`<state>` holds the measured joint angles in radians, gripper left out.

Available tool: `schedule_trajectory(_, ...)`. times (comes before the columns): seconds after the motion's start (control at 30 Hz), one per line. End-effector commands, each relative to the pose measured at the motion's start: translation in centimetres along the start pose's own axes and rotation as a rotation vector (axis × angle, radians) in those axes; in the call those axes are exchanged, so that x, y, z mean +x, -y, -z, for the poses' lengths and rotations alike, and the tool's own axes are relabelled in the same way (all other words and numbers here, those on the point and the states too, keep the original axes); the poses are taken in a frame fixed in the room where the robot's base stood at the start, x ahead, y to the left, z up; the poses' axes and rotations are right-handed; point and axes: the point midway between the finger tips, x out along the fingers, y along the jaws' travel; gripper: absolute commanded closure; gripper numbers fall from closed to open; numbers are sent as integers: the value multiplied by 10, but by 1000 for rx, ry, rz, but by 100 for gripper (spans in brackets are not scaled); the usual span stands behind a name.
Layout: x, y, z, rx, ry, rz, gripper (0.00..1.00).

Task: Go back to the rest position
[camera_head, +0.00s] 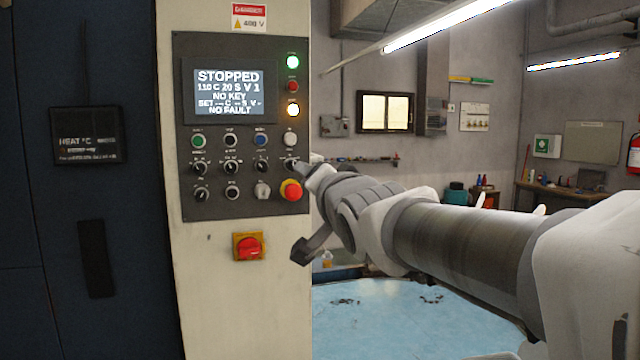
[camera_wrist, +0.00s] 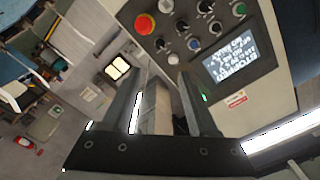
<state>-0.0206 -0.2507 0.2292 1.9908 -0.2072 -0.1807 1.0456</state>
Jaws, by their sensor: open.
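My gripper (camera_wrist: 165,105) is open and empty in the wrist view, its two fingers apart in front of the control panel. In the head view my arm reaches from the right, and my gripper (camera_head: 303,170) is at the panel's right edge, close to the rightmost knob of the upper knob row. I cannot tell whether a finger touches that knob. The dark control panel (camera_head: 185,120) carries a screen (camera_head: 229,91) that reads "STOPPED", "NO KEY" and "NO FAULT". A green lamp and an amber lamp on it are lit.
A red emergency button (camera_head: 291,190) sits low on the panel, just below my gripper. A red and yellow switch (camera_head: 248,246) is beneath the panel. A light blue surface (camera_head: 400,315) lies under my arm. The room behind, with a window (camera_head: 385,112), looks open.

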Motion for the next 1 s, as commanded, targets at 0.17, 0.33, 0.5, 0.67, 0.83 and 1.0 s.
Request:
schedule_trajectory(0.17,-18,-26,-4,-73,30,-95,40)
schedule_trajectory(0.33,-79,-100,-22,-259,173,-347,40)
schedule_trajectory(0.5,-166,-173,-60,-423,435,-562,40)
schedule_trajectory(0.67,-241,-214,-101,-508,696,-647,40)
schedule_trajectory(0.83,-286,-231,-128,-544,867,-655,40)
schedule_trajectory(1.0,-294,-234,-133,-551,902,-652,40)
